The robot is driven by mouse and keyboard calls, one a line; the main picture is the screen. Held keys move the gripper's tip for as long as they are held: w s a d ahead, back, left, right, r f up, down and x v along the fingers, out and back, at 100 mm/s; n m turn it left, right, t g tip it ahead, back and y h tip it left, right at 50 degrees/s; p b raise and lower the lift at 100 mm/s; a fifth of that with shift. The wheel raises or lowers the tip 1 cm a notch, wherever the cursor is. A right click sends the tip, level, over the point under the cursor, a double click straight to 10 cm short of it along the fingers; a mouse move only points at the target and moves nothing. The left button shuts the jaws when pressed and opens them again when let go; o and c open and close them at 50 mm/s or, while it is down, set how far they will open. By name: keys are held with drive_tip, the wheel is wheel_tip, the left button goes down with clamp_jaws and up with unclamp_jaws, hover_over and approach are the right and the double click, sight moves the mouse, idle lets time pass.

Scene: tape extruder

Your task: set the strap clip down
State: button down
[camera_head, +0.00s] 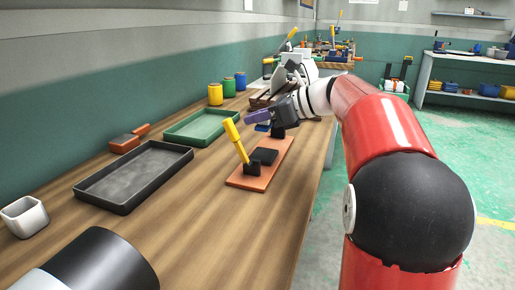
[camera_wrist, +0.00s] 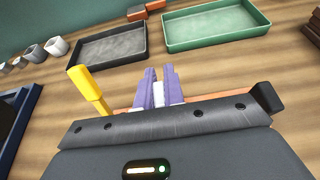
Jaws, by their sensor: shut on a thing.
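My gripper (camera_head: 258,117) has purple fingers and is held above the far end of an orange board (camera_head: 283,159) on the bench. In the wrist view the purple fingers (camera_wrist: 159,88) are shut on a small white piece (camera_wrist: 158,95), which I take to be the strap clip. Its lower part is hidden by the gripper body. The orange board carries a black block with a yellow lever (camera_head: 236,139) and a flat black pad (camera_head: 264,155). The lever also shows left of the fingers in the wrist view (camera_wrist: 90,90).
A black tray (camera_head: 131,204) and a green tray (camera_head: 171,133) lie left of the board, with orange blocks (camera_head: 125,143) behind. A white cup (camera_head: 25,216) stands near left. Yellow, green and blue cylinders (camera_head: 228,88) stand farther back. Bare wood lies between trays and board.

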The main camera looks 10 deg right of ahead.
sight(257, 152)
drive_tip(key=shift+f+b, duration=0.5)
drive_tip(key=shift+f, duration=2.75)
drive_tip(key=shift+f, duration=0.2)
drive_tip(key=c, duration=1.5)
unclamp_jaws()
drive_tip(key=shift+r, duration=0.1)
drive_tip(key=shift+s+d+r, duration=0.1)
drive_tip(key=shift+d+r, duration=0.1)
drive_tip(key=v, duration=1.1)
drive_tip(key=shift+s+d+p, duration=0.15)
drive_tip(key=shift+s+p, duration=0.05)
drive_tip(key=shift+p, duration=0.2)
